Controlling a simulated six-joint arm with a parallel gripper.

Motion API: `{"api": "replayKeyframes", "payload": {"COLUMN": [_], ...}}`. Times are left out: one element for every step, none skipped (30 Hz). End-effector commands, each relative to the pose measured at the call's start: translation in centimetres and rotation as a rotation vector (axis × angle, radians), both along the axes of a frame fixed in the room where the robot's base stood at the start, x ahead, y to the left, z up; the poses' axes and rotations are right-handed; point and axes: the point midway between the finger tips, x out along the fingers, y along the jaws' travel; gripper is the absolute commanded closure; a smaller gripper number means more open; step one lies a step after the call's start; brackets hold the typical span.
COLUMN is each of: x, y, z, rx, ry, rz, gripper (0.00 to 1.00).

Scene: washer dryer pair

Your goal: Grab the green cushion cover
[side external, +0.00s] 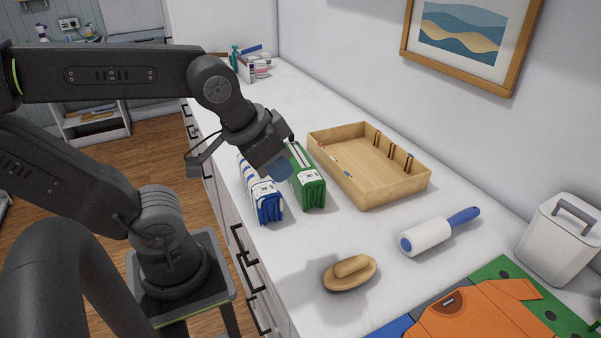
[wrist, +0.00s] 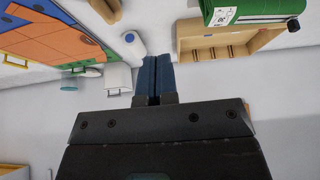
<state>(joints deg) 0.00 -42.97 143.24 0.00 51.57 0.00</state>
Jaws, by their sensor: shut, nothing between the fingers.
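The green cushion cover (side external: 311,189) is a folded, packed green bundle with a white label, lying on the white counter in the side view. In the wrist view its green edge and label (wrist: 250,10) show at the top right. A similar blue-and-white bundle (side external: 264,196) lies just left of it. My gripper (side external: 284,170) is above the two bundles in the side view, near the green one; I cannot tell if it touches. In the wrist view its blue fingers (wrist: 156,78) are together with nothing between them. The gripper hides part of both bundles.
A wooden tray (side external: 372,190) stands right of the green bundle. A lint roller (side external: 425,237), a wooden brush (side external: 350,273), an orange garment (side external: 480,312) and a white lidded bin (side external: 556,240) are nearer the camera. The counter between the bundles and brush is clear.

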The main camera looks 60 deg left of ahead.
Motion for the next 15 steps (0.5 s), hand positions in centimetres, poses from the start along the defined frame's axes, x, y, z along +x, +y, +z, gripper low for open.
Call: {"api": "replayKeyframes", "payload": {"x": [0.00,0.00,0.00,0.00,0.00,0.00,0.00,0.00,0.00,0.00,0.00,0.00,0.00,0.00,0.00], "y": [0.00,0.00,0.00,0.00,0.00,0.00,0.00,0.00,0.00,0.00,0.00,0.00,0.00,0.00,0.00], "z": [0.00,0.00,0.00,0.00,0.00,0.00,0.00,0.00,0.00,0.00,0.00,0.00,0.00,0.00,0.00], "rx": [0.000,0.000,0.000,0.000,0.000,0.000,0.000,0.000,0.000,0.000,0.000,0.000,0.000,0.000,0.000], "ry": [0.000,0.000,0.000,0.000,0.000,0.000,0.000,0.000,0.000,0.000,0.000,0.000,0.000,0.000,0.000], "rz": [0.000,0.000,0.000,0.000,0.000,0.000,0.000,0.000,0.000,0.000,0.000,0.000,0.000,0.000,0.000], "gripper": [1.00,1.00,1.00,1.00,1.00,1.00,0.97,0.94,0.90,0.88,0.85,0.81,0.78,0.75,0.71]}}
